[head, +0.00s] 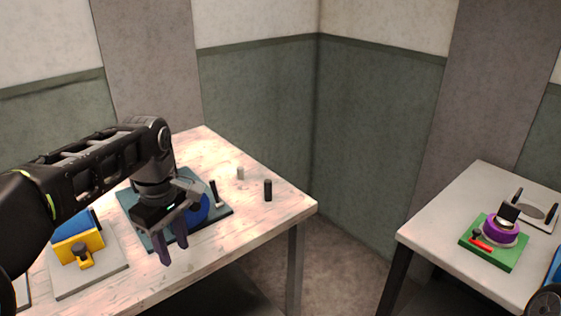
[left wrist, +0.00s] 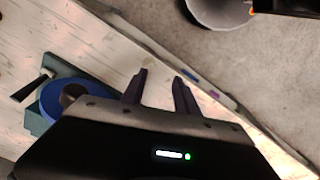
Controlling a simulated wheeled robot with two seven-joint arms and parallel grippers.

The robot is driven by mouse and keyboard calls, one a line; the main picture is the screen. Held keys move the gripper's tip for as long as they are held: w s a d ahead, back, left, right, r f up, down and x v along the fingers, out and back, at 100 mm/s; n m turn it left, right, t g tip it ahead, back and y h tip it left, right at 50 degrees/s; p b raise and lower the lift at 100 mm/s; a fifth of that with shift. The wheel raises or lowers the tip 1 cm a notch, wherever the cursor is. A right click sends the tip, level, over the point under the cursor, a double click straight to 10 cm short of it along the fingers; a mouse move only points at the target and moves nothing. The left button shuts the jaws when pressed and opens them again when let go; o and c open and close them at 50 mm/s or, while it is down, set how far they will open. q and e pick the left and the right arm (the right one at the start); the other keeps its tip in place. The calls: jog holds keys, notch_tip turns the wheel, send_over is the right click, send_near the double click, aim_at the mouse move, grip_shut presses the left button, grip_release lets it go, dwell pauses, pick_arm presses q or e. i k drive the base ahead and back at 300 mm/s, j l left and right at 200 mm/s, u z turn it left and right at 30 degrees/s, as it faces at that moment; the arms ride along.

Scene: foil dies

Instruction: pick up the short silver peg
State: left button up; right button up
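The short silver peg (head: 240,173) stands upright on the light wooden table (head: 285,205), behind and to the left of a taller black peg (head: 268,190). My left gripper (head: 173,254) points down near the table's front edge, well in front and to the left of the silver peg. Its two fingers are apart, with nothing between them; the gap also shows in the left wrist view (left wrist: 160,76). The silver peg does not show in the left wrist view. My right gripper does not show.
A teal board (head: 222,208) with a blue round part (head: 197,210) and a black-handled tool (head: 214,190) lies behind my left gripper. A grey plate (head: 110,282) with a yellow block (head: 78,246) is at left. A second table (head: 440,240) at right holds a green base (head: 508,258).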

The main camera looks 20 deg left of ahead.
aim_at(240, 169)
jog(key=i+j+z, duration=0.1)
jog(key=i, duration=0.35)
jog(key=i+j+z, duration=0.1)
jog(key=i, duration=0.35)
jog(key=i+j, duration=0.25)
